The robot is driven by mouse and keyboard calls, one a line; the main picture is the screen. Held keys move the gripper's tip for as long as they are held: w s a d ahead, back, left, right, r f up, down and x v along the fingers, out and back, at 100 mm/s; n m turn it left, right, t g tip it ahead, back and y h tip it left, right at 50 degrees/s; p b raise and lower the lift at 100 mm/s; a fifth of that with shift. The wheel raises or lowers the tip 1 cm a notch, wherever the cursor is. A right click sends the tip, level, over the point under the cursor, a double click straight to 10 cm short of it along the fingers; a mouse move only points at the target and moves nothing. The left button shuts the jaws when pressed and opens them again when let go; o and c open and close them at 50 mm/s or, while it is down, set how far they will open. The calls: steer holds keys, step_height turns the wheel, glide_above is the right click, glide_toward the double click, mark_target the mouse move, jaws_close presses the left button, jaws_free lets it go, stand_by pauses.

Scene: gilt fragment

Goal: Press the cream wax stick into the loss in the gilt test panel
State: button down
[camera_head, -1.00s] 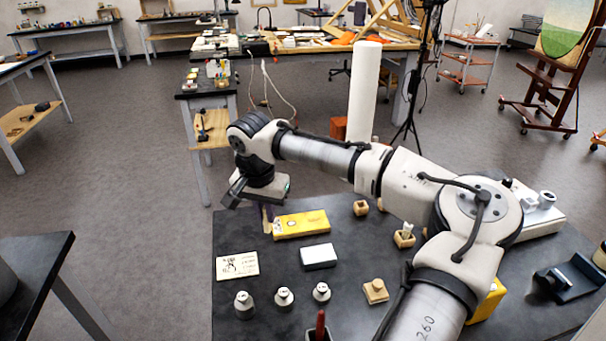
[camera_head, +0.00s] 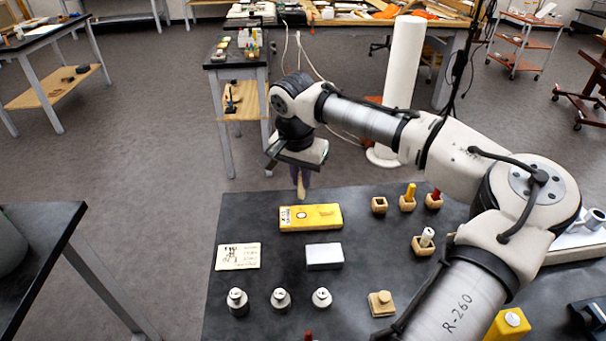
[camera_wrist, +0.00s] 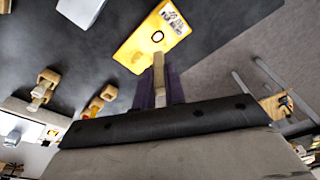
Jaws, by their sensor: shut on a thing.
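The gilt test panel (camera_head: 333,222) lies flat near the back edge of the dark table. It is a yellow-gold slab with a white label at one end, a small dark-ringed round spot that looks like the loss, and a brownish patch. It also shows in the wrist view (camera_wrist: 135,55). My gripper (camera_head: 301,180) is shut on the cream wax stick (camera_wrist: 159,82), which points down between two dark purple fingers. In the head view the stick's lower end appears just behind the panel's back edge. Whether it touches anything cannot be told.
Wooden holders stand right of the panel: one empty (camera_head: 379,205), others with yellow (camera_head: 409,192), red (camera_head: 435,194) and white (camera_head: 427,237) sticks. In front lie a drawn card (camera_head: 238,256), a white block (camera_head: 324,257), three metal weights (camera_head: 280,299) and a knobbed wooden block (camera_head: 381,303).

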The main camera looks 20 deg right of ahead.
mark_target(300, 192)
steer(key=shift+a, duration=0.1)
steer(key=shift+f, duration=0.25)
steer(key=shift+f+b, duration=1.2)
steer(key=shift+f, duration=1.3)
steer(key=shift+f, duration=0.3)
stand_by(2.1)
stand_by(0.3)
steer(key=shift+r+p, duration=2.35)
steer(key=shift+r, duration=0.2)
